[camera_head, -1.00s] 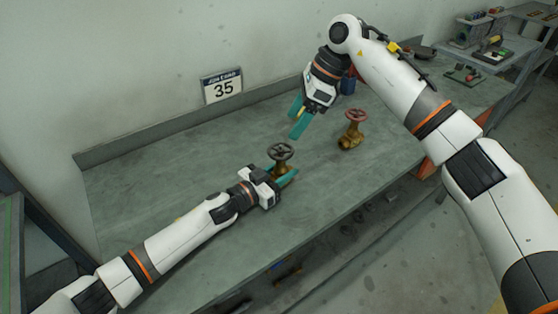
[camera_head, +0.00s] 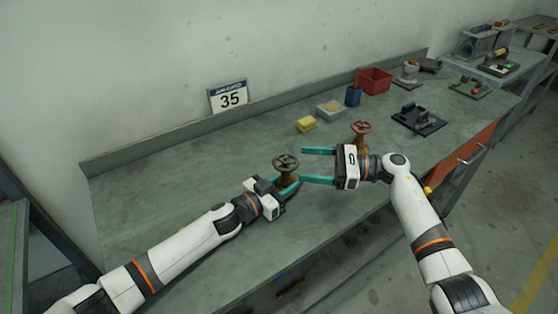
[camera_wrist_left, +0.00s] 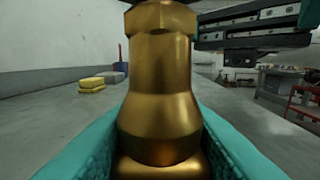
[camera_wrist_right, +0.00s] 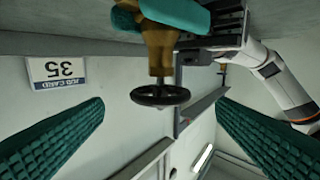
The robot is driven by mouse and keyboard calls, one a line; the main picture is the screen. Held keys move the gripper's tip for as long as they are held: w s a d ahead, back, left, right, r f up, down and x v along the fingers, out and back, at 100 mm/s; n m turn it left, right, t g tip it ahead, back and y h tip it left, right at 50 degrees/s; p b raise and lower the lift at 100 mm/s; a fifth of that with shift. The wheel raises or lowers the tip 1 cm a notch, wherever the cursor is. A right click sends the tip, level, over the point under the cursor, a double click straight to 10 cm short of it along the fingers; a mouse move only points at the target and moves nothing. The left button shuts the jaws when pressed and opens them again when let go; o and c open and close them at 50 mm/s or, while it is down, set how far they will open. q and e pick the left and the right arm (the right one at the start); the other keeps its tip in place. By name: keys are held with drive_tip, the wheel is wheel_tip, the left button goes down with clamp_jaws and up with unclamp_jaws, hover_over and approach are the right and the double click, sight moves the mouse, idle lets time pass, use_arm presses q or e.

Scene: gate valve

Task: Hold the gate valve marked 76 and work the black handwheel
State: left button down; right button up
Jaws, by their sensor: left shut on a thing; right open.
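The gate valve with the black handwheel (camera_head: 286,162) stands on the bench, its brass body (camera_wrist_left: 160,95) filling the left wrist view. No 76 marking is readable. My left gripper (camera_head: 288,188) is shut on the brass body, one finger on each side. My right gripper (camera_head: 318,166) is open and empty, to the right of the valve, its fingers pointing left toward the handwheel without touching it. In the right wrist view, which is upside down, the black handwheel (camera_wrist_right: 160,95) shows between the two spread teal fingers.
A second valve with a red handwheel (camera_head: 361,128) stands just behind my right gripper.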

sight(279, 160)
drive_tip(key=a, duration=0.8)
drive_tip(key=shift+w, duration=0.35)
drive_tip(key=c, duration=1)
drive_tip(key=shift+t, duration=0.3)
